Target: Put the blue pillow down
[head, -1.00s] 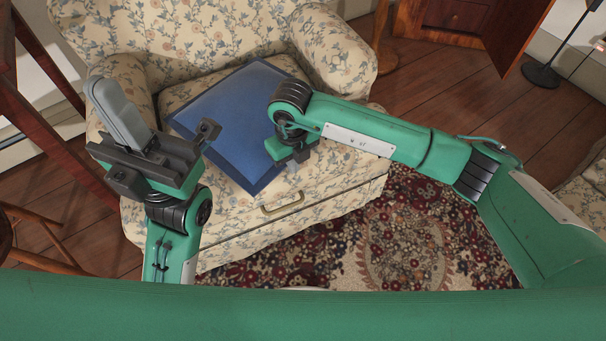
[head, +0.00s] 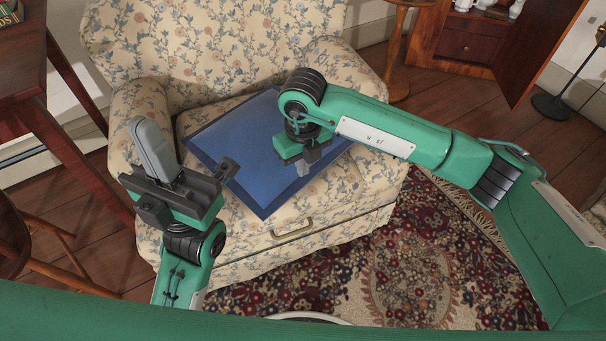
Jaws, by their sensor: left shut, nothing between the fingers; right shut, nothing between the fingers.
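The blue pillow (head: 235,140) lies flat on the seat of the floral armchair (head: 215,50), its front corner near the seat's front edge. My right gripper (head: 308,163) is over the pillow's right part, pointing down with its grey fingers together and nothing in them. Whether its tips touch the pillow I cannot tell. My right arm hides the pillow's far right part. My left gripper (head: 147,130) is at the left, in front of the chair's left arm, with its grey fingers shut, empty and pointing up.
A dark wooden table (head: 45,110) stands at the left, with a wooden chair (head: 35,245) below it. A wooden cabinet (head: 465,45) with an open door is at the back right, near a small round stand (head: 395,55). A patterned rug (head: 420,260) covers the floor in front.

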